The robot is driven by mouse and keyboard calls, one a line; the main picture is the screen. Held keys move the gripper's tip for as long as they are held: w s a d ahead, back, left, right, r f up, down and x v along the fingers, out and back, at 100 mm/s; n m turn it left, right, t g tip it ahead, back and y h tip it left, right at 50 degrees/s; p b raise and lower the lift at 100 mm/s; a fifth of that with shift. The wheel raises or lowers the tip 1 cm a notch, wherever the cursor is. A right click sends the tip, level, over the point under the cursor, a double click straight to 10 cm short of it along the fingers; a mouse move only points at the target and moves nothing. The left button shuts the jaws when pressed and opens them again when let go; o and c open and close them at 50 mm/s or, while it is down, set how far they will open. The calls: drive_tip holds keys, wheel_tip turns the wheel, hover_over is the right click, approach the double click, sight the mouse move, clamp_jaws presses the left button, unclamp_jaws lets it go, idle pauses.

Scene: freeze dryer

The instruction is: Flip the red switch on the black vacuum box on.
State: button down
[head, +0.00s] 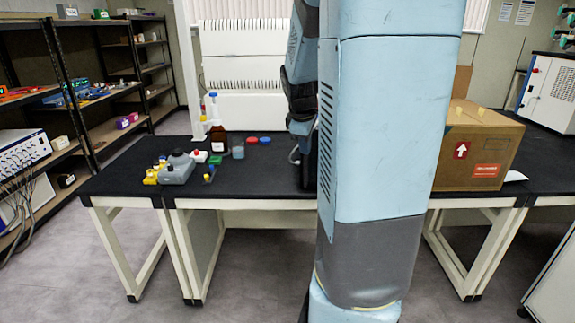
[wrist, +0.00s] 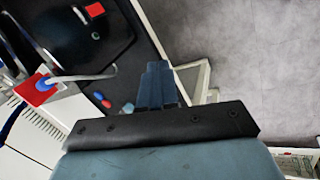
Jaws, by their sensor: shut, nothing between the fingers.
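My gripper (wrist: 158,78) points away from the camera in the wrist view, with its fingers together and nothing between them. A black rounded shape (wrist: 72,38), which looks like the vacuum box, lies at the upper left of that view. A small red patch (wrist: 95,10), probably the switch, shows on it near the top edge. The fingers are apart from both, to the right and lower in the picture. Which way the switch is set cannot be told. In the head view my arm covers most of the spot where the box seems to stand, and hides my gripper.
The black bench (head: 240,185) holds a brown bottle (head: 217,140), a grey container (head: 177,169) and several small coloured items. A cardboard box (head: 478,155) stands on the right. Shelves (head: 95,100) line the left. Grey floor (head: 270,270) is free in front.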

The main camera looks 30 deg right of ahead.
drive_tip(key=d+f+n, duration=0.2)
drive_tip(key=d+f, duration=0.1)
drive_tip(key=d, duration=0.5)
drive_tip(key=w+d+f+n+y, duration=0.1)
drive_tip(key=d+f, duration=0.3)
drive_tip(key=d, duration=0.4)
drive_tip(key=shift+w+f+n, duration=0.2)
drive_tip(key=shift+w+n, duration=0.1)
drive_tip(key=shift+n, duration=0.1)
drive_tip(key=shift+f, duration=0.1)
drive_tip(key=w+d+f, duration=0.4)
drive_tip(key=w+f, duration=0.2)
drive_tip(key=f, duration=0.3)
drive_tip(key=shift+f, duration=0.35)
drive_tip(key=shift+w+a, duration=0.1)
